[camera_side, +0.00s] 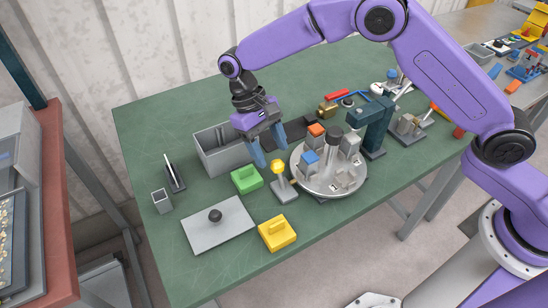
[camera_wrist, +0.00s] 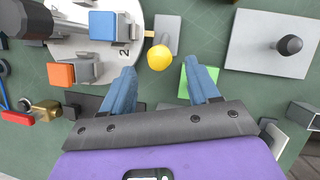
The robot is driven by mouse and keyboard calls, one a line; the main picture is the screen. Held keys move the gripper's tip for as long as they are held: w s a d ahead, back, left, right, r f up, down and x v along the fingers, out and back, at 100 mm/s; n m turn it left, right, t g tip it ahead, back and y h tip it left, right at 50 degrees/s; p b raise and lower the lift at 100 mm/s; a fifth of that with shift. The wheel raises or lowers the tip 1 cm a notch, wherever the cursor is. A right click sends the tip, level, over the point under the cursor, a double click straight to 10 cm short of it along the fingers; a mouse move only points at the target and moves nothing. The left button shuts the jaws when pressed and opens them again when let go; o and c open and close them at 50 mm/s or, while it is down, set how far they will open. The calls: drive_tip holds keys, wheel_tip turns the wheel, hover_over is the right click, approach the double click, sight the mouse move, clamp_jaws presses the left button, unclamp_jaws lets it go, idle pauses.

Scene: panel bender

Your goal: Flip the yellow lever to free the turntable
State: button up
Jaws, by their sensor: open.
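The yellow lever (camera_side: 279,171) has a round yellow knob on a stem and a small grey base plate, left of the turntable in the side view. In the wrist view its yellow knob (camera_wrist: 159,58) lies just beyond the fingertips, roughly midway between them. The turntable (camera_side: 328,186) is a light grey disc with several grey fixtures, some holding orange and blue blocks; it also shows in the wrist view (camera_wrist: 97,48). My gripper (camera_side: 268,158) is open and empty, pointing down behind the lever; in the wrist view its two blue fingers (camera_wrist: 167,72) stand apart.
A green block (camera_side: 246,180) and a yellow block (camera_side: 277,234) sit near the lever. A grey plate with a black knob (camera_side: 217,226) lies at front left. A grey bin (camera_side: 222,152) stands behind. A dark green press (camera_side: 375,125) rises behind the turntable.

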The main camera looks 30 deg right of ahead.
sight(280, 175)
drive_tip(key=shift+x, duration=1.7)
clamp_jaws()
